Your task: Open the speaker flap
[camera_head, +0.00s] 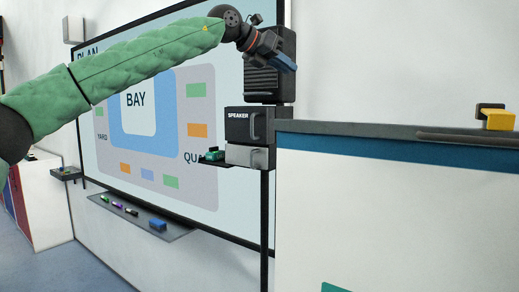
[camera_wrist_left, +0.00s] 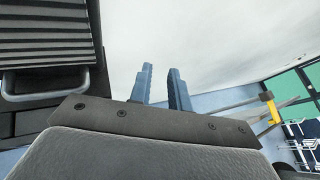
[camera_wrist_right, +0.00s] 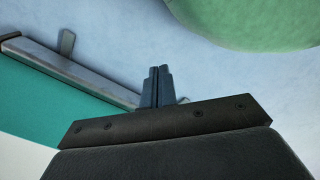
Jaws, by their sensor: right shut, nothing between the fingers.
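The black speaker flap (camera_head: 238,125), lettered SPEAKER, is on a small box beside the whiteboard and looks closed. Its grey upright handle (camera_head: 255,125) is at its right end. A black louvred speaker (camera_head: 262,83) is above it. My left gripper (camera_head: 287,63) is in front of the speaker's right upper part, above the flap, with nothing held. In the left wrist view its fingers (camera_wrist_left: 162,85) stand apart; the louvres and a grey handle (camera_wrist_left: 45,98) are to their left. My right gripper (camera_wrist_right: 160,75) is shut and empty in the right wrist view, out of the head view.
A grey box (camera_head: 245,156) is below the flap, with a small green object (camera_head: 214,155) on a shelf beside it. A large white cabinet (camera_head: 400,210) with a dark top fills the right. A yellow object (camera_head: 497,119) is on it. A pen tray (camera_head: 145,218) is below the whiteboard.

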